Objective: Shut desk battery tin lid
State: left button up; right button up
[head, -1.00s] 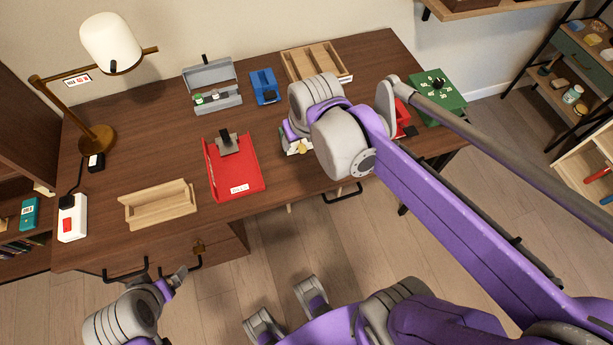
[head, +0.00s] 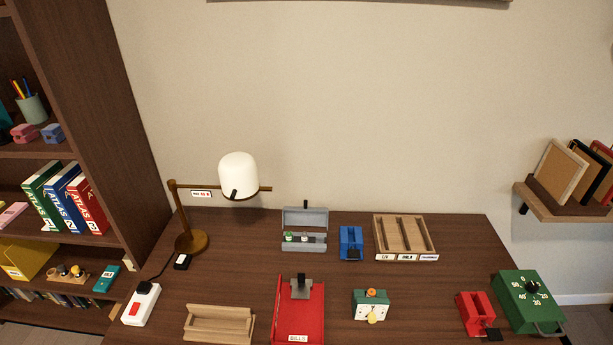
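The grey battery tin (head: 304,245) stands near the back of the wooden desk, left of the blue hole punch. Its lid (head: 305,217) is raised at the back, with a small black knob on its top edge. A few small items, one with a green top, lie inside the tin (head: 291,237). Neither gripper is in the head view.
The desk (head: 250,270) also holds a lamp (head: 239,175), a blue punch-like item (head: 351,241), a wooden divided tray (head: 379,235), a red bills tray (head: 277,320), a green clock-like box (head: 357,305), a red device (head: 468,312) and a green timer box (head: 517,321).

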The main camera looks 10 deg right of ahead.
aim_at(305, 216)
jog(key=i+l+u, duration=0.15)
jog(key=l+u, duration=0.2)
jog(key=l, duration=0.25)
jog(key=l+u, duration=0.35)
jog(key=l, duration=0.2)
